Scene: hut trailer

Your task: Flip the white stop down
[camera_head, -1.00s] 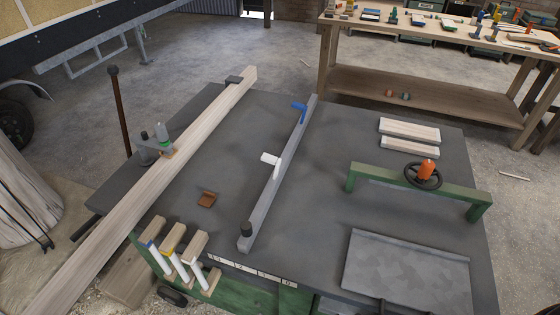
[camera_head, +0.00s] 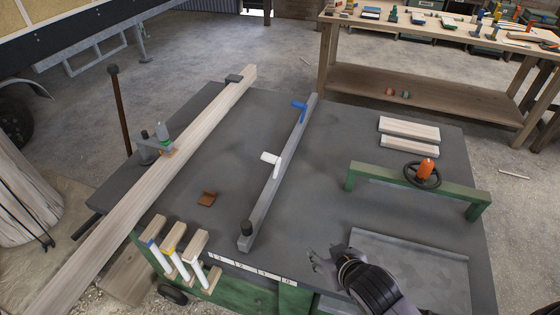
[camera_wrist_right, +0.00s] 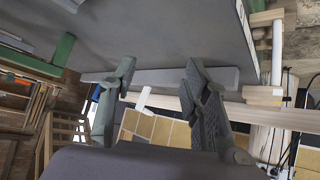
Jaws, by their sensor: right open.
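The white stop (camera_head: 271,159) sits on the long grey fence bar (camera_head: 262,206), near its middle, and sticks up and out to the left. A blue stop (camera_head: 300,108) sits farther along the same bar. My right gripper (camera_head: 318,262) is over the front part of the dark table, right of the bar's near end and well short of the white stop. In the right wrist view its two fingers (camera_wrist_right: 155,85) are spread apart with nothing between them. The white stop shows beyond them (camera_wrist_right: 142,98). My left gripper is not in view.
A long wooden beam (camera_head: 150,185) lies along the left side of the dark table (camera_head: 330,170). A green bridge with a handwheel (camera_head: 422,174) stands at the right. Two short boards (camera_head: 409,130) lie at the back right.

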